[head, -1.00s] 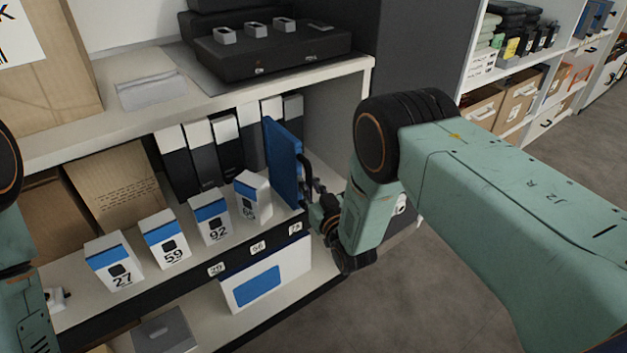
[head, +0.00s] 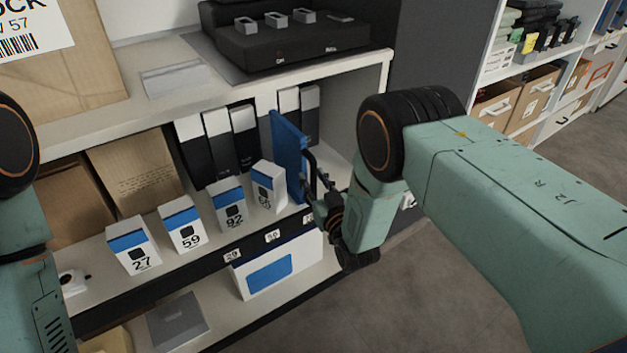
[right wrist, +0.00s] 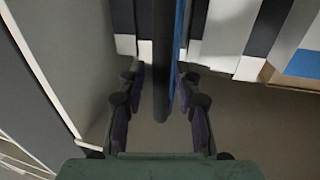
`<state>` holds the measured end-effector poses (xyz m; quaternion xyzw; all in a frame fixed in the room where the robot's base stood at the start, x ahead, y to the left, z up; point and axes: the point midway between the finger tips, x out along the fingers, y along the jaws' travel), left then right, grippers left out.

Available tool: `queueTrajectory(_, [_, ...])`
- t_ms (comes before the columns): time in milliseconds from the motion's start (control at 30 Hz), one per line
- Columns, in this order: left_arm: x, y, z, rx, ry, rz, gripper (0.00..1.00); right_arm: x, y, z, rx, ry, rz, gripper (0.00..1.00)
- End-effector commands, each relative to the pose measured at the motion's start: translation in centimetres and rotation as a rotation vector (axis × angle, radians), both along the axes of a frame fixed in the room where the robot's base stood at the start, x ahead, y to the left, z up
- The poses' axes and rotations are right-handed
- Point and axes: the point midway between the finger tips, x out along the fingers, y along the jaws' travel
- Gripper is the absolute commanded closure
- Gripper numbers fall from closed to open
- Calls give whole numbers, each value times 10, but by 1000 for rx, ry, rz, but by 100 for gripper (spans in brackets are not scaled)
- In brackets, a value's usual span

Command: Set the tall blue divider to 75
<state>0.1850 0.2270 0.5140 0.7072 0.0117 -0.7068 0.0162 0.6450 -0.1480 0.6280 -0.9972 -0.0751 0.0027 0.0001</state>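The tall blue divider (head: 288,155) stands upright on the middle shelf, right of the numbered boxes. Its lower front end is near the rightmost shelf-edge tag (head: 308,218), whose number is too small to read surely. The other tags look like 29 (head: 232,256) and 56 (head: 272,236). My right gripper (head: 317,190) is at the divider's front edge. In the right wrist view the divider (right wrist: 176,50) stands between the spread fingers of the gripper (right wrist: 160,85), with a gap at the left finger; contact at the right finger is unclear. My left gripper is out of view.
Boxes marked 27 (head: 133,245), 59 (head: 183,226) and 92 (head: 230,206), plus another box (head: 268,187), stand left of the divider. Several dark binders (head: 218,145) stand behind. The upper shelf (head: 150,115) overhangs; a side wall (head: 365,110) stands to the right.

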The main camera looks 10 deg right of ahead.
Motion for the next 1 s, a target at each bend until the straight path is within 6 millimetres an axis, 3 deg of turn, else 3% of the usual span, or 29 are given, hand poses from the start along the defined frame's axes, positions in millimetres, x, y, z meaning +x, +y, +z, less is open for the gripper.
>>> queueTrajectory(333, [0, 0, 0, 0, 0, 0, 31, -1, 2, 2, 0, -5, 1, 62])
queueTrajectory(467, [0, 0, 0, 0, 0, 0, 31, -11, 0, 1, -1, -2, 1, 62])
queueTrajectory(1000, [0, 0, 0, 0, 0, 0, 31, -105, -14, 1, -1, -1, 1, 62])
